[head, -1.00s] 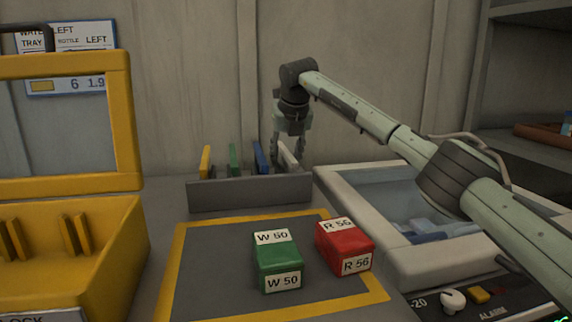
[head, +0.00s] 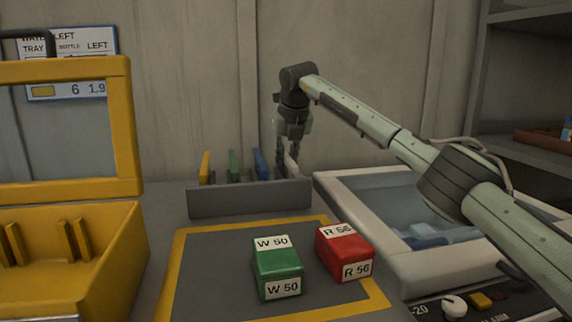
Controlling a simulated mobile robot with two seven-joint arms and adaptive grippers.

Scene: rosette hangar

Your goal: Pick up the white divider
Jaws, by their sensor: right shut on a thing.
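The white divider (head: 291,168) stands at the right end of a grey rack (head: 250,197), behind the rack's front wall, which hides its lower part. My right gripper (head: 288,160) points down over that end of the rack, with its fingers at the divider's upper part. It is shut on the white divider, which the fingers partly cover. Yellow (head: 205,166), green (head: 233,165) and blue (head: 260,163) dividers stand in the rack to its left. My left gripper is not in view.
A green W 50 block (head: 277,268) and a red R 56 block (head: 344,252) sit on a grey mat with a yellow border (head: 205,270). An open yellow case (head: 110,240) stands at left. A pale-rimmed bin (head: 400,268) lies at right under my right arm.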

